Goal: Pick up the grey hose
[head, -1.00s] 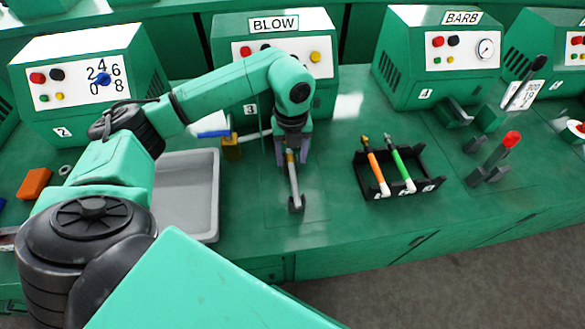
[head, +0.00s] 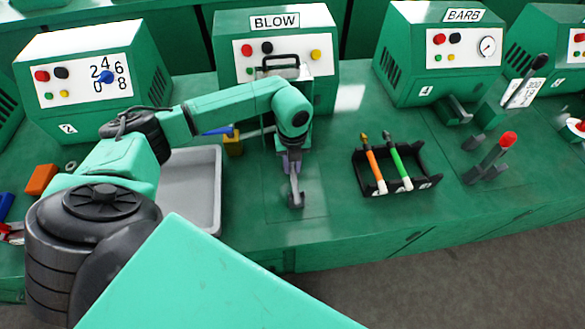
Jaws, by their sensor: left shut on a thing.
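The grey hose (head: 295,186) is at the front of the BLOW station, with a short length showing below my left gripper. Its lower end is at a small dark grey holder (head: 296,201); I cannot tell whether it is seated in it or just above it. My left gripper (head: 291,165) points down and is shut on the grey hose. The fingers and wrist hide the hose's upper part. My right gripper is out of view.
A black rack (head: 432,183) holds an orange hose (head: 374,166) and a green hose (head: 398,164) to the right. A grey tray (head: 212,230) lies to the left, partly behind my arm. A red-tipped lever (head: 508,139) stands at the right.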

